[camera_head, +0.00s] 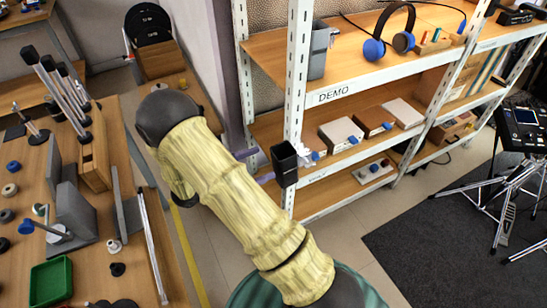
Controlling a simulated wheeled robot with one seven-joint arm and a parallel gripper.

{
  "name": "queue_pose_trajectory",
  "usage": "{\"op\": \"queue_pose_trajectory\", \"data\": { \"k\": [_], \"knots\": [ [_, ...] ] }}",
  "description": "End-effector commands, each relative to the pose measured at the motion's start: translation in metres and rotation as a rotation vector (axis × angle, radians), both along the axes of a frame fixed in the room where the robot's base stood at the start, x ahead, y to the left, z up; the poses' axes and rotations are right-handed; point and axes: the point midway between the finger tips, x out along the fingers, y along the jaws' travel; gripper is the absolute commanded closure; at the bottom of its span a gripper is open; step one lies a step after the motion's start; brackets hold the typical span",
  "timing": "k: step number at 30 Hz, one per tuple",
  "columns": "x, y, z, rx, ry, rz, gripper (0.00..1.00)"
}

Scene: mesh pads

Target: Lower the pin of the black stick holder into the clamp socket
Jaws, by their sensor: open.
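The black stick holder (285,163) is an upright, open-topped black box in front of the white shelf post. A small white part (305,153) shows just to its right; I cannot tell whether this is the clamp. The holder's pin and the clamp socket cannot be made out. My gripper (257,167) is mostly hidden behind my yellow-sleeved arm. Two lavender finger-like bars show to the left of the holder, one higher and one lower, spread apart. They end close to the holder; I cannot tell whether they touch it.
The white metal shelf post (296,90) stands right behind the holder. Wooden shelves (340,98) carry headphones (390,35) and small boxes. A crowded wooden bench (120,205) is at the left. A drum kit (520,140) stands at the right. Open floor lies below the shelves.

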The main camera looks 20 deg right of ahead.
Motion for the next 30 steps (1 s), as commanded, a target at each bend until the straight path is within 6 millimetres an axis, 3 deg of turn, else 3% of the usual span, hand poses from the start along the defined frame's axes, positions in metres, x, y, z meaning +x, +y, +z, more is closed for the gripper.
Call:
{"op": "queue_pose_trajectory", "data": {
  "k": [6, 12, 30],
  "knots": [
    [-0.001, 0.046, -0.001, 0.001, -0.002, 0.003, 0.17],
    [-0.002, 0.076, -0.001, 0.0, -0.001, 0.002, 0.17],
    [-0.003, 0.084, -0.001, 0.0, 0.0, 0.0, 0.17]
  ]
}}
